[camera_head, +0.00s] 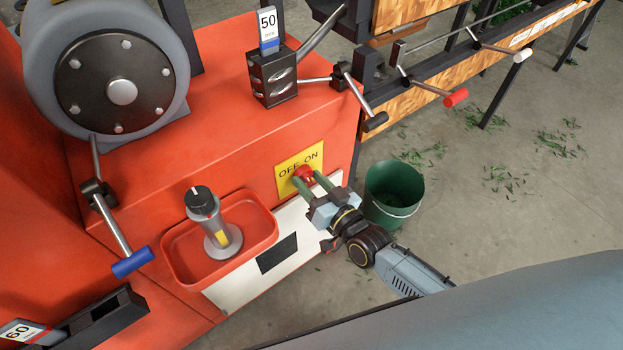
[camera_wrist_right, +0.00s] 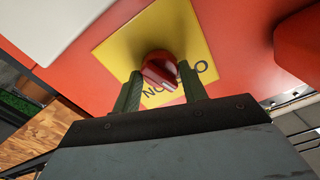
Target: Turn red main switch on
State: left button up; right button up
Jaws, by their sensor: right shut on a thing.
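The red main switch (camera_head: 303,173) is a round knob on a yellow plate (camera_head: 287,171) marked OFF and ON, on the front of the orange machine. My right gripper (camera_head: 305,182) reaches it from the lower right, its two green fingers around the knob. In the right wrist view the red switch (camera_wrist_right: 160,69) sits between the fingertips of the right gripper (camera_wrist_right: 160,80). The fingers hide part of the plate's lettering there. My left gripper is not in view.
A red tray (camera_head: 170,247) holding a grey bottle (camera_head: 212,216) is left of the switch. A green bucket (camera_head: 394,190) stands on the floor right of my right gripper. Handles with blue (camera_head: 132,262), black and red (camera_head: 456,98) grips stick out from the machine.

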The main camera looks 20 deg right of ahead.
jog(key=m, duration=0.3)
jog(key=shift+m, duration=0.4)
jog(key=m, duration=0.2)
jog(key=shift+m, duration=0.4)
jog(key=m, duration=0.2)
jog(key=shift+m, duration=0.3)
jog(key=m, duration=0.2)
jog(key=shift+m, duration=0.3)
jog(key=shift+m+b, duration=0.3)
jog(key=shift+m, duration=0.1)
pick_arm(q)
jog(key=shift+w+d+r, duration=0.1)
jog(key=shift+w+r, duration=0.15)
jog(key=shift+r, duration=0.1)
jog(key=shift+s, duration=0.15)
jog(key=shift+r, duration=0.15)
pick_arm(e)
jog(key=shift+m, duration=0.3)
